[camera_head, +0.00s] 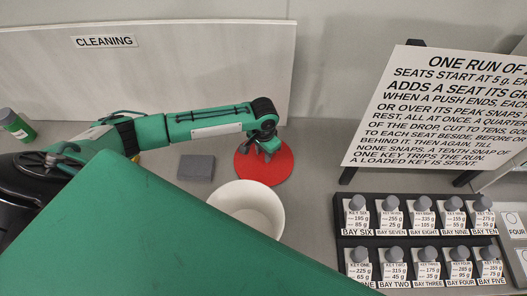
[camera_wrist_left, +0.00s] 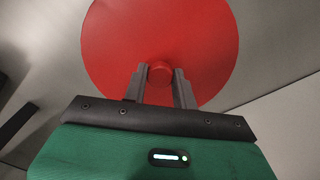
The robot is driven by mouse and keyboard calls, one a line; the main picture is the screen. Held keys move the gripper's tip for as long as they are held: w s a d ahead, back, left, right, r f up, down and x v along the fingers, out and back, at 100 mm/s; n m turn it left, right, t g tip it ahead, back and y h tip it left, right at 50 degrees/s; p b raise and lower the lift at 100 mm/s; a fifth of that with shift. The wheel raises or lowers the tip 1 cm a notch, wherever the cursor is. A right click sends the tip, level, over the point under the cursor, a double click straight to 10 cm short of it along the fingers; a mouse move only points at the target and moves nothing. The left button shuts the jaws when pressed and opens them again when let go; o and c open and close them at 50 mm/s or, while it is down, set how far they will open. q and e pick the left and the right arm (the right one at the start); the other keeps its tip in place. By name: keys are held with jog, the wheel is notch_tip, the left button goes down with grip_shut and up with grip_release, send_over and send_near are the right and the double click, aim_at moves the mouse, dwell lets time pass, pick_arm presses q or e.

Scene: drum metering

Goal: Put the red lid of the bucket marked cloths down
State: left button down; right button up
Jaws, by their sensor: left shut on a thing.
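The round red lid (camera_head: 270,168) is in the upper middle of the head view, behind the white bucket and against the grey worktop. My left gripper (camera_head: 264,150) is at the lid's top. In the left wrist view the lid (camera_wrist_left: 200,40) fills the upper middle, and my left gripper (camera_wrist_left: 160,78) is shut on the lid's red knob (camera_wrist_left: 160,72). I cannot tell whether the lid touches the worktop. The white bucket (camera_head: 236,195) stands open just in front of the lid; its marking does not show. My right gripper is not in view.
A dark grey block (camera_head: 196,168) lies left of the lid. A green bottle (camera_head: 16,127) stands at far left. A low panel marked CLEANING (camera_head: 105,42) is behind. At right are a rack of keys (camera_head: 425,238) and a sign (camera_head: 440,110). A large green surface fills the front.

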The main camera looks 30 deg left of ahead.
pick_arm(q)
jog(key=shift+f, duration=0.1)
jog(key=c, duration=1.2)
grip_release()
jog(key=shift+o, duration=0.4)
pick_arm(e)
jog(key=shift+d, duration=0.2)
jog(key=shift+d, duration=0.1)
